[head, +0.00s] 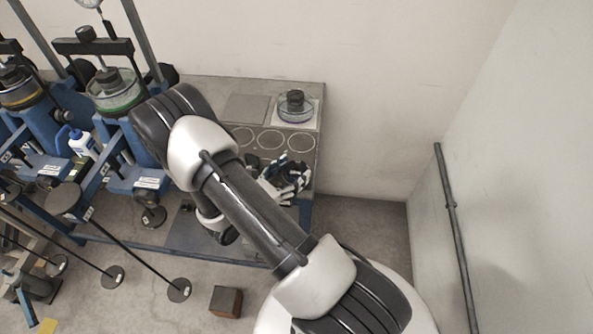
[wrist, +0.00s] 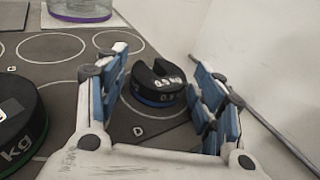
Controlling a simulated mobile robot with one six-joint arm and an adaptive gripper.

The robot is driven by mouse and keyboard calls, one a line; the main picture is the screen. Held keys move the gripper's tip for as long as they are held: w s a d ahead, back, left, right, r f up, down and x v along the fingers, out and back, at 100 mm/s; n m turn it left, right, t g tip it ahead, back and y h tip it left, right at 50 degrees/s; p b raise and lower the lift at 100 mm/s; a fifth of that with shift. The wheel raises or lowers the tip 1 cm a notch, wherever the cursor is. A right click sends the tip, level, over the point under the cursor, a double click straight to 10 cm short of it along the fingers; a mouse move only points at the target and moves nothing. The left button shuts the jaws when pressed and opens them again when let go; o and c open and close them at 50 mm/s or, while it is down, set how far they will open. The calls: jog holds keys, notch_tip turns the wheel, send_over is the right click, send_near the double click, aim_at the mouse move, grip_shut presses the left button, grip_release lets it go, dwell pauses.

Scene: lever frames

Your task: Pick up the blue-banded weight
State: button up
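The blue-banded weight (wrist: 158,82) is a black slotted disc marked 0.5 kg with a blue band at its base. In the wrist view it sits flat on the grey bench top (wrist: 150,134) by the letter D. My gripper (wrist: 160,62) is open, with one blue-padded finger on each side of the weight. A narrow gap shows at the right finger; contact at the left finger is hard to judge. In the head view my gripper (head: 285,178) is over the front right of the bench, and I cannot make out the weight clearly there.
A green-banded weight (wrist: 18,128) stands left of my gripper. Printed circles (head: 271,141) mark the bench. A clear dish (head: 296,109) holding a black weight is at the back right. Blue lever frames (head: 130,150) stand left. A wall and pipe (head: 455,235) are at right.

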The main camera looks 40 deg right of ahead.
aim_at(291, 173)
jog(key=c, duration=0.9)
notch_tip(291, 173, up, 23)
jog(key=p, duration=0.9)
